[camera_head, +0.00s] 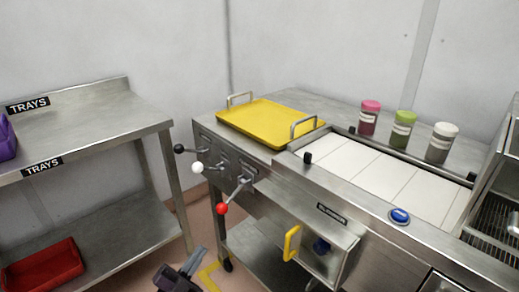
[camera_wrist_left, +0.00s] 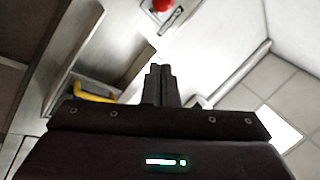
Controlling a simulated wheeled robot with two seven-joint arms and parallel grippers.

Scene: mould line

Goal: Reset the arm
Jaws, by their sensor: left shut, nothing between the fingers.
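My left gripper (camera_head: 180,272) shows at the bottom of the head view, low in front of the steel counter and left of its lower shelf. It is shut and empty. In the left wrist view its fingers (camera_wrist_left: 160,82) are together, with nothing between them. The red-knobbed lever (camera_head: 222,208) on the counter front is above and to the right of it in the head view. The red knob also shows in the left wrist view (camera_wrist_left: 162,5), beyond the fingertips. My right gripper is in neither view.
A yellow tray (camera_head: 268,122) with two handles lies on the counter. Levers with black (camera_head: 179,149) and white (camera_head: 198,167) knobs stick out from its front, as does a yellow handle (camera_head: 291,243). A steel rack (camera_head: 110,110) stands left, holding a red tray (camera_head: 42,268). Three jars stand behind the white-tiled strip (camera_head: 385,175).

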